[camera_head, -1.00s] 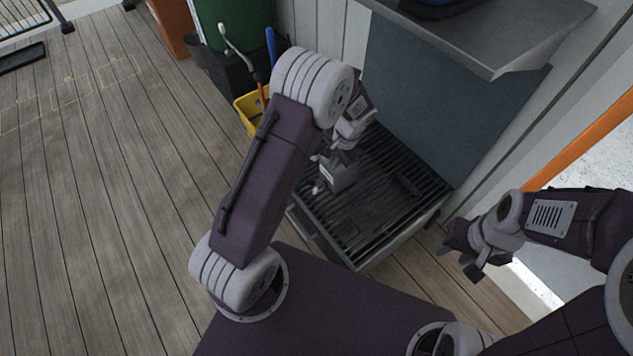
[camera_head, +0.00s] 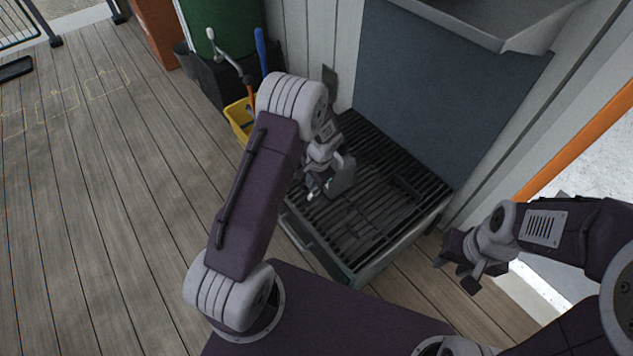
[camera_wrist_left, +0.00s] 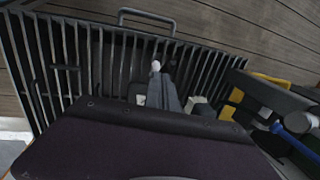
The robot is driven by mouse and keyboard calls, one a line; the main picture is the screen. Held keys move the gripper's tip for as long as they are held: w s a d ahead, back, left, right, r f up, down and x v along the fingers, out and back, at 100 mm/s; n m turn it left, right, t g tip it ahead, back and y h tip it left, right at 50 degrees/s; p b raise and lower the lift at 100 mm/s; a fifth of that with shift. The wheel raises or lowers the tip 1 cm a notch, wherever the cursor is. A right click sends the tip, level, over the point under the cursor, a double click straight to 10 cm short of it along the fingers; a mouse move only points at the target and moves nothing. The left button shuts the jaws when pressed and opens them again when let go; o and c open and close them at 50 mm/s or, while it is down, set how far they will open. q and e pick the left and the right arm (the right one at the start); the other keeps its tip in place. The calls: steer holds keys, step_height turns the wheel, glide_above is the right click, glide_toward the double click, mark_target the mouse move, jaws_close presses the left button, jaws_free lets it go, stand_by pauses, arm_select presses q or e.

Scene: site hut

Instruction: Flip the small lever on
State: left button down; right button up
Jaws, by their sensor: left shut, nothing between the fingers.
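A small grey box (camera_head: 343,178) stands on the slatted black grate in the head view. A white lever tip (camera_head: 310,196) shows at its left side. The same white tip (camera_wrist_left: 156,66) shows in the left wrist view, just beyond the fingers. My left gripper (camera_head: 314,184) is shut and empty, close beside the box and the lever. It partly covers the lever, so I cannot tell whether they touch or which way the lever is set. My right gripper (camera_head: 456,275) is open and empty, off to the right of the grate.
The grate (camera_head: 385,215) sits in a metal tray with a front handle. A dark back panel (camera_head: 430,100) and a metal shelf (camera_head: 500,25) rise behind it. A yellow bucket (camera_head: 239,118) stands left of it. The plank floor at left is mostly clear.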

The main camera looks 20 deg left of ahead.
arm_select(q)
steer(key=shift+s+a+f, duration=0.4)
steer(key=shift+s+a, duration=0.1)
steer(key=shift+a, duration=0.1)
